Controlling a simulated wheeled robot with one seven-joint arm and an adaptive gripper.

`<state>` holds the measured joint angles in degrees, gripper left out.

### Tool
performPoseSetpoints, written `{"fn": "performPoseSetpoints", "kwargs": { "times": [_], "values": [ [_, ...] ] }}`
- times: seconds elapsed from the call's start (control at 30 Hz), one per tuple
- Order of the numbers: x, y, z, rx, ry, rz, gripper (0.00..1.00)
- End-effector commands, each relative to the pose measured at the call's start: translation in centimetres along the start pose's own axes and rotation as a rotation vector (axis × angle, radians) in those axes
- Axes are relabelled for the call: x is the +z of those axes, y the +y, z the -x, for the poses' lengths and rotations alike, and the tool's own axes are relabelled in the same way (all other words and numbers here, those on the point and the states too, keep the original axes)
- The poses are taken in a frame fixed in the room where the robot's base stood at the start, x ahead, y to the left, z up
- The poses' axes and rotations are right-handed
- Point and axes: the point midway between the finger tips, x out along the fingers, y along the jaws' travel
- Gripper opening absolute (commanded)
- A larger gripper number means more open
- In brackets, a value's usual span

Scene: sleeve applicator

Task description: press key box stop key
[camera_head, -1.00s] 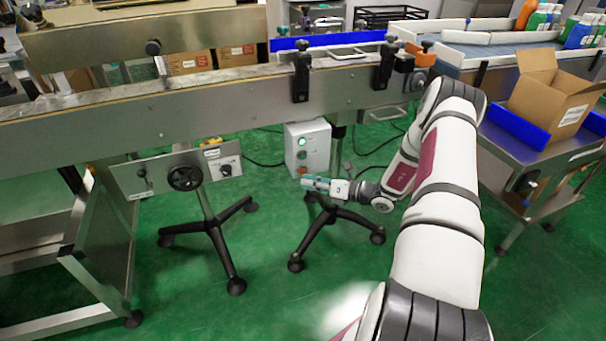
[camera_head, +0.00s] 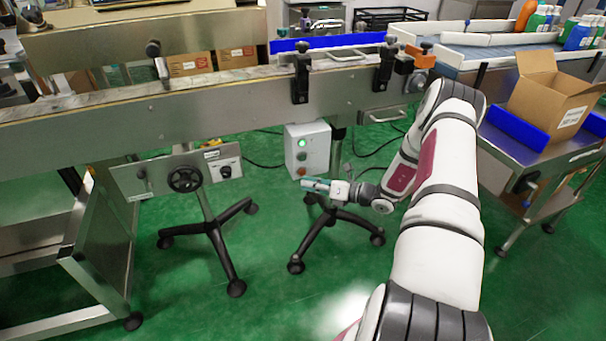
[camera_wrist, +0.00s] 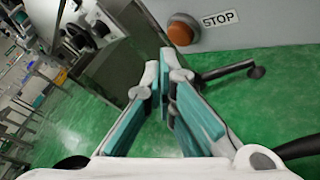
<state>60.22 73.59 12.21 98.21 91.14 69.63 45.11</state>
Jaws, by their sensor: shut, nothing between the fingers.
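The key box (camera_head: 312,148) is a pale box below the conveyor, with a green round key (camera_head: 302,142) above and a reddish stop key (camera_head: 301,171) low on its front. In the wrist view the stop key (camera_wrist: 181,32) is an orange-red knob in a dark ring, with a white STOP label (camera_wrist: 220,18) to its right. My gripper (camera_head: 306,184) is just below the stop key in the head view. Its teal fingers (camera_wrist: 162,65) are shut and empty, tips close below the key. I cannot tell whether they touch it.
The steel conveyor (camera_head: 180,115) runs above the box. A black-footed stand (camera_head: 330,220) is close beneath my gripper, and another (camera_head: 215,235) is to the left. A cart (camera_head: 545,155) with an open carton (camera_head: 550,100) stands right. Green floor is clear in front.

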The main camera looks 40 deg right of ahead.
Motion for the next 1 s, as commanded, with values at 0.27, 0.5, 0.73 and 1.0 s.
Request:
{"fn": "performPoseSetpoints", "kwargs": {
  "times": [0.27, 0.5, 0.73, 1.0],
  "values": [
    [0.01, 0.0, -0.01, 0.0, 0.0, 0.0, 0.0],
    [0.3, -0.32, -0.4, 0.0, -0.001, 0.002, 0.0],
    [0.48, -0.42, -0.58, 0.0, 0.0, 0.001, 0.0],
    [0.49, -0.44, -0.61, 0.0, 0.0, 0.001, 0.0]
  ]
}}
